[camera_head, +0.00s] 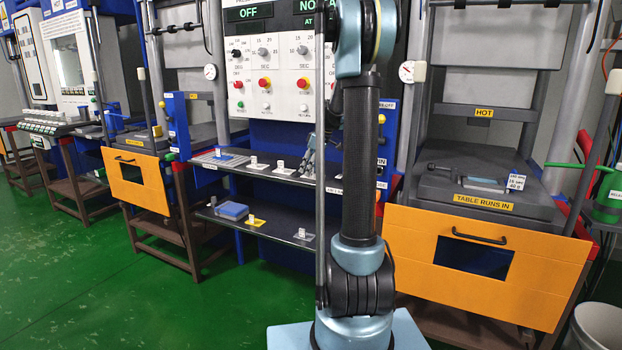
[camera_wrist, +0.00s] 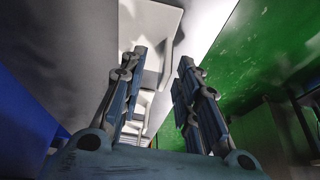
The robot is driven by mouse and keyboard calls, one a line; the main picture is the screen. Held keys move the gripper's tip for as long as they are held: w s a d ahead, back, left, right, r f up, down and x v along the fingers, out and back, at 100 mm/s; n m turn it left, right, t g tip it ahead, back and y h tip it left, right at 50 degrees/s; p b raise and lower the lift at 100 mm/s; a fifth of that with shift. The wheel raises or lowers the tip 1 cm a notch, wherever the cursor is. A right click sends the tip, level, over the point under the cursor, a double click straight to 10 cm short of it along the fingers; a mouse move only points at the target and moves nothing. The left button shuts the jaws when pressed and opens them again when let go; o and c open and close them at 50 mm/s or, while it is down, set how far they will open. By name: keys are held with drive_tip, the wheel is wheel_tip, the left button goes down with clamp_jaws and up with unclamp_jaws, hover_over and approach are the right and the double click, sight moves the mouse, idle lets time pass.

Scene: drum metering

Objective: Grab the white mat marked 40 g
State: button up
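Small white mats with white upright tabs stand in a row on the upper dark shelf (camera_head: 262,175) in the head view: a left mat (camera_head: 256,163), a middle mat (camera_head: 282,169) and one by my gripper (camera_head: 308,160), partly hidden by it. Their weight marks are too small to read, so I cannot tell which is 40 g. In the wrist view my gripper (camera_wrist: 162,57) is open, its two fingers apart. A white mat with a raised tab (camera_wrist: 168,48) shows between and beyond the fingertips. I cannot tell whether they touch it. Another white piece (camera_wrist: 136,108) shows between the fingers.
A grey tray (camera_head: 218,159) with a blue piece lies at the shelf's left. The lower shelf holds a blue block (camera_head: 231,210), a yellow mat (camera_head: 256,222) and a grey mat (camera_head: 304,237). Orange-fronted presses (camera_head: 483,262) flank the shelves. Green floor (camera_head: 130,300) is open in front.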

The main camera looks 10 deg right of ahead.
clamp_jaws()
drive_tip(key=shift+r, duration=0.15)
